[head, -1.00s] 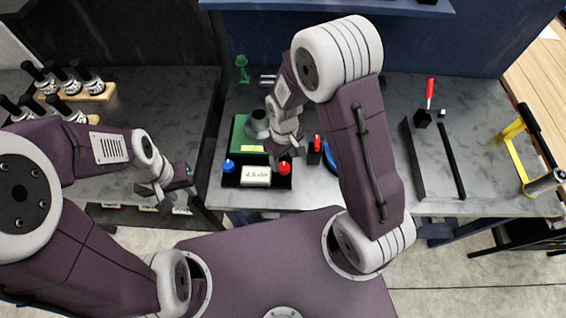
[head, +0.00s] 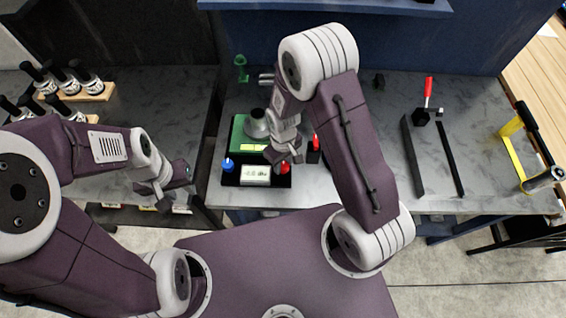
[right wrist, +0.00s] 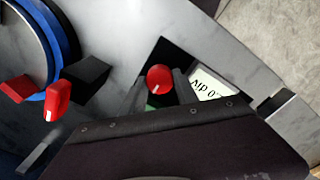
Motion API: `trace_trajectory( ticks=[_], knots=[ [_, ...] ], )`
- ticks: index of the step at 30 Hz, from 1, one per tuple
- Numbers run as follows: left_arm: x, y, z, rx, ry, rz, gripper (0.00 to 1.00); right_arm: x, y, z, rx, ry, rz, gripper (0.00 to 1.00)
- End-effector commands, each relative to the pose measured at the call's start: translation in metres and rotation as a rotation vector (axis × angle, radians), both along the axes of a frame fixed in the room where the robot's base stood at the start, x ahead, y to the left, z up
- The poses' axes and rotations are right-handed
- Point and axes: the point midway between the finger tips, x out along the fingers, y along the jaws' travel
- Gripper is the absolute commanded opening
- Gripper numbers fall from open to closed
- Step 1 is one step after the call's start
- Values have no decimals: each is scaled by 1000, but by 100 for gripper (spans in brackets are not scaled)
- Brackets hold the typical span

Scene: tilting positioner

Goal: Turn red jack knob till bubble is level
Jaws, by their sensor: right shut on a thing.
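The red jack knob (head: 284,168) stands at the right front of the tilting positioner, and in the right wrist view the red knob (right wrist: 159,79) shows a white pointer line. My right gripper (head: 289,159) is shut on it, a finger on each side. The green positioner plate (head: 238,134) carries a yellow-green bubble vial (head: 253,147); the bubble is too small to make out. A white readout (head: 256,174) lies between the red knob and a blue knob (head: 228,165); its writing is too small to read surely. My left gripper (head: 178,197) is empty with fingers apart, left of the bench.
A grey conical part (head: 257,124) sits on the plate. A red-handled switch (head: 315,143) stands right of the positioner. Further right are a red-handled clamp (head: 427,95) and a yellow-framed tool (head: 514,128). Bottles (head: 68,78) stand on the left bench.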

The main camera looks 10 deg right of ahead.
Motion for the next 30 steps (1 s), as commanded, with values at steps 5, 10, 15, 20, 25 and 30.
trace_trajectory(
  ticks=[5,10,15,20,25,30],
  knots=[
    [0,0,0,0,0,0,36,-1,0,0,0,3,-58,0],
    [0,0,1,0,0,0,36,-1,0,0,-1,4,-174,0],
    [0,0,1,0,0,0,36,-1,0,0,-2,4,-331,0],
    [0,0,1,0,0,0,36,-1,-1,0,-2,4,-484,0],
    [0,0,1,0,0,0,36,-2,0,0,-2,4,-645,0],
    [0,0,2,0,0,0,36,-2,0,0,-3,5,-806,0]
  ],
)
